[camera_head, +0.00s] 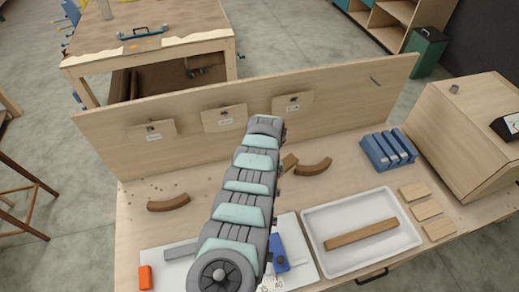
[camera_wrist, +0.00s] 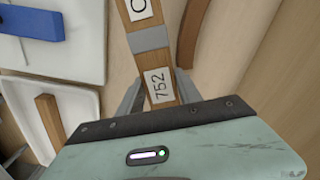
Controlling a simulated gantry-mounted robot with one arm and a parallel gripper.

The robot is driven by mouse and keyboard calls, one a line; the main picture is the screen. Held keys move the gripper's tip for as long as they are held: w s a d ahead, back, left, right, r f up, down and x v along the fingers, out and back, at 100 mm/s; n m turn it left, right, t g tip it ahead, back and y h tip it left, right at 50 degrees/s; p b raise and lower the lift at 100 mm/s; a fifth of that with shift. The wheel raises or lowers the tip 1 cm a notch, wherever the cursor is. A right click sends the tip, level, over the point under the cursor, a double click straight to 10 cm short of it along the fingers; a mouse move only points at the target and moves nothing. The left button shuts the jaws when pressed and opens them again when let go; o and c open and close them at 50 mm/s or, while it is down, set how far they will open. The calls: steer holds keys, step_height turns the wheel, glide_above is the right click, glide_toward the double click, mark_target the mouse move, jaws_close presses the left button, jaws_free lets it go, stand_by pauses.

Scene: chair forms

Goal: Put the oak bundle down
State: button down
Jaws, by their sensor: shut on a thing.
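The oak bundle (camera_wrist: 150,62) is a brown wooden piece with a grey band and white labels, one reading 752. In the wrist view my gripper (camera_wrist: 160,88) has a finger on each side of it and is shut on it. In the head view my arm hides the gripper and most of the bundle; a short piece of brown wood (camera_head: 289,162) shows just right of the arm, probably the bundle. I cannot tell whether it touches the bench.
A curved brown piece (camera_head: 313,168) lies just right; another (camera_head: 168,203) lies left. A white tray (camera_head: 312,236) holds a wooden bar (camera_head: 361,233). Blue blocks (camera_head: 388,150) and flat wood pieces (camera_head: 426,210) are at right. An upright board (camera_head: 350,95) closes the bench's back.

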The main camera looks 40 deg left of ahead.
steer(key=shift+w+d, duration=0.3)
steer(key=shift+d, duration=0.1)
steer(key=shift+w+d+r, duration=0.15)
steer(key=shift+w+d, duration=0.05)
steer(key=shift+d, duration=0.3)
steer(key=w+d+m+p, duration=0.1)
steer(key=w+d, duration=0.3)
steer(key=d, duration=0.3)
steer(key=shift+d+r, duration=0.15)
steer(key=shift+d, duration=0.1)
stand_by(0.7)
steer(key=shift+w+d, duration=0.1)
steer(key=shift+d, duration=0.1)
